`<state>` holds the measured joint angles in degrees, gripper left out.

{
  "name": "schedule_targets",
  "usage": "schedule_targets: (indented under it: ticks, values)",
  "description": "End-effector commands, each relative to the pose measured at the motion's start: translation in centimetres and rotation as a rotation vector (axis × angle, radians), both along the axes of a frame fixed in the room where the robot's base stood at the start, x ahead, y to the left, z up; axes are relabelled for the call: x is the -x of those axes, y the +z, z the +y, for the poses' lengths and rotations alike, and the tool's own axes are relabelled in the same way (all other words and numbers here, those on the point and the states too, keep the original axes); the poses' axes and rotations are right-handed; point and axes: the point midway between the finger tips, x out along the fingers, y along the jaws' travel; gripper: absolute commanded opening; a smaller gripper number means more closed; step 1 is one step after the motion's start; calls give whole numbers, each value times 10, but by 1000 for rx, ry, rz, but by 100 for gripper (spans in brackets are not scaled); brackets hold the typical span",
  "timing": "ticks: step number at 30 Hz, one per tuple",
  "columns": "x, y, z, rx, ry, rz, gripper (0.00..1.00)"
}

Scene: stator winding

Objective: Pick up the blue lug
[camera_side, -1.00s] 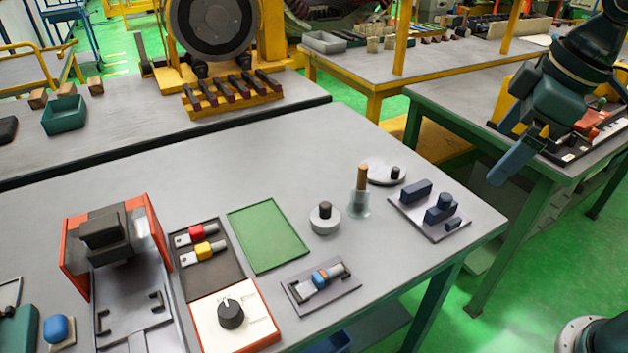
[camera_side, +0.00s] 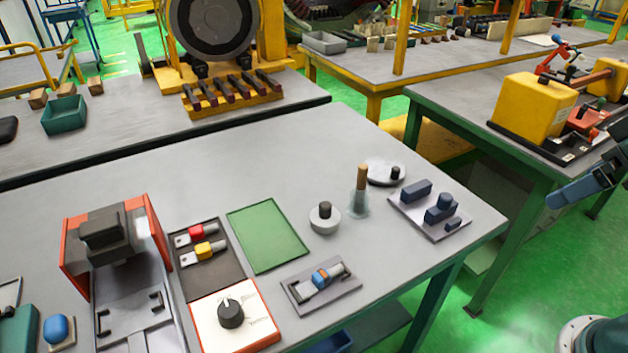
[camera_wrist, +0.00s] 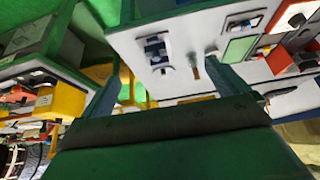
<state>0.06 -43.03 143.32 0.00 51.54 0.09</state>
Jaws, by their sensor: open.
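My gripper (camera_side: 572,192) is at the right edge of the side view, off the table and well to the right of the lug. It is cut off by the frame there. It is open, with nothing seen between its fingers, and far from the lug.
A red lug (camera_side: 197,233) and a yellow lug (camera_side: 204,250) lie in a dark tray. A green mat (camera_side: 267,240), a wooden-handled brush (camera_side: 361,178), a round weight (camera_side: 325,218) and a plate of blue blocks (camera_side: 430,214) stand nearby. A white dial box (camera_side: 232,317) is left of the holder.

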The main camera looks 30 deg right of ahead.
Motion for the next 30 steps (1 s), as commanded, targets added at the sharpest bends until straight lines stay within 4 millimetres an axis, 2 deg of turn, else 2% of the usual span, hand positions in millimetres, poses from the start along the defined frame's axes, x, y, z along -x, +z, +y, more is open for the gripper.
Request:
schedule_targets:
  ticks: [1, 6, 7, 20, 26, 30]
  values:
    - [0, 0, 0, 0, 1, 0, 88]
    - [0, 0, 0, 1, 2, 0, 55]
    - [0, 0, 0, 1, 2, 0, 53]
    - [-5, 0, 2, -11, -4, 9, 53]
    - [-22, -4, 12, -68, -33, 45, 53]
    - [-42, -9, 23, -134, -69, 87, 53]
